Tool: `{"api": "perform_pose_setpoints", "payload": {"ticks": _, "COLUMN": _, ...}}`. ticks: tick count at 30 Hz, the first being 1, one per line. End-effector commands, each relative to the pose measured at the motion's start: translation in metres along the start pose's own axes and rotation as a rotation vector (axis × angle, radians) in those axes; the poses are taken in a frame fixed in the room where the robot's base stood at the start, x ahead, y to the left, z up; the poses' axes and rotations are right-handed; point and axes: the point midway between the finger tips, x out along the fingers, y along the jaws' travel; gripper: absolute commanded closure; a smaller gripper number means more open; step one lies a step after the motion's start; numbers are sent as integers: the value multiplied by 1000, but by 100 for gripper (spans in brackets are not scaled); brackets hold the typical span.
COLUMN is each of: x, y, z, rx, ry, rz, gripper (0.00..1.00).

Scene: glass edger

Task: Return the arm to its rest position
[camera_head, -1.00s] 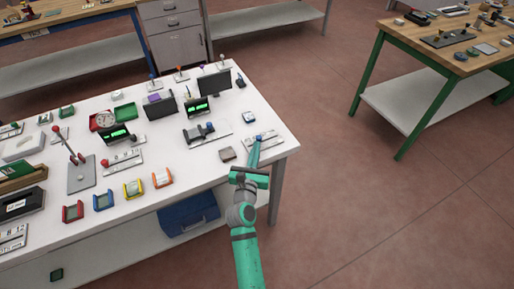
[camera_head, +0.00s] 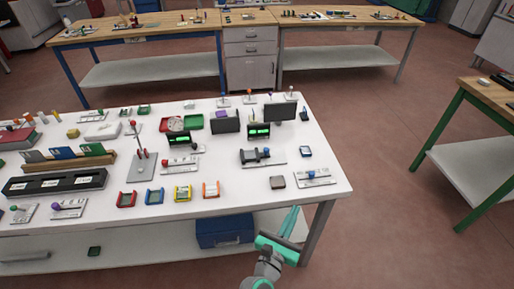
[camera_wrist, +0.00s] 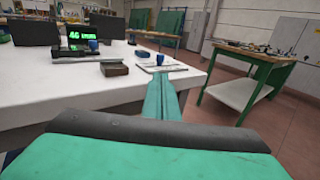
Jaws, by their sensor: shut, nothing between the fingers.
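My gripper (camera_head: 290,222) is green, with its two long fingers together and nothing between them. In the head view it is just off the front right corner of the white table (camera_head: 330,190), over the floor side. In the wrist view the shut fingers (camera_wrist: 162,97) point ahead toward the table's right end. A slider plate with a blue knob (camera_head: 311,175) lies on the table beyond the fingertips, apart from them. A small brown block (camera_head: 277,182) lies left of that plate.
The table carries several coloured frames, levers, displays and a black monitor (camera_head: 280,112). A blue box (camera_head: 224,231) sits on the shelf below. A green-legged bench (camera_head: 480,150) stands at the right. Red floor (camera_head: 400,230) between them is clear.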

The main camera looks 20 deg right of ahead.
Motion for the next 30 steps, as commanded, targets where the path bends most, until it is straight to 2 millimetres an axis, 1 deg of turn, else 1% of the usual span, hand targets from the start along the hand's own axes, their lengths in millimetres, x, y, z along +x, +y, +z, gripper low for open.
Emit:
{"api": "perform_pose_setpoints", "payload": {"ticks": 5, "x": -3, "y": 1, "z": -3, "rx": 16, "ry": 6, "rz": 8, "gripper": 100}}
{"api": "perform_pose_setpoints", "payload": {"ticks": 8, "x": -17, "y": 7, "z": -15, "rx": 102, "ry": 33, "rz": 46, "gripper": 100}}
{"api": "perform_pose_setpoints", "payload": {"ticks": 10, "x": -35, "y": 14, "z": -28, "rx": 215, "ry": 70, "rz": 90, "gripper": 100}}
{"api": "perform_pose_setpoints", "payload": {"ticks": 11, "x": -45, "y": 17, "z": -34, "rx": 278, "ry": 91, "rz": 110, "gripper": 100}}
{"api": "perform_pose_setpoints", "payload": {"ticks": 14, "x": -83, "y": 28, "z": -55, "rx": 516, "ry": 178, "rz": 179, "gripper": 100}}
{"api": "perform_pose_setpoints", "payload": {"ticks": 15, "x": -99, "y": 32, "z": -62, "rx": 616, "ry": 217, "rz": 201, "gripper": 100}}
{"api": "perform_pose_setpoints", "payload": {"ticks": 19, "x": -150, "y": 39, "z": -78, "rx": 940, "ry": 353, "rz": 248, "gripper": 100}}
{"api": "perform_pose_setpoints", "payload": {"ticks": 22, "x": -189, "y": 40, "z": -84, "rx": 1188, "ry": 466, "rz": 258, "gripper": 100}}
{"api": "perform_pose_setpoints", "payload": {"ticks": 25, "x": -226, "y": 38, "z": -86, "rx": 1435, "ry": 583, "rz": 243, "gripper": 100}}
{"api": "perform_pose_setpoints", "payload": {"ticks": 30, "x": -284, "y": 28, "z": -78, "rx": 1852, "ry": 781, "rz": 161, "gripper": 100}}
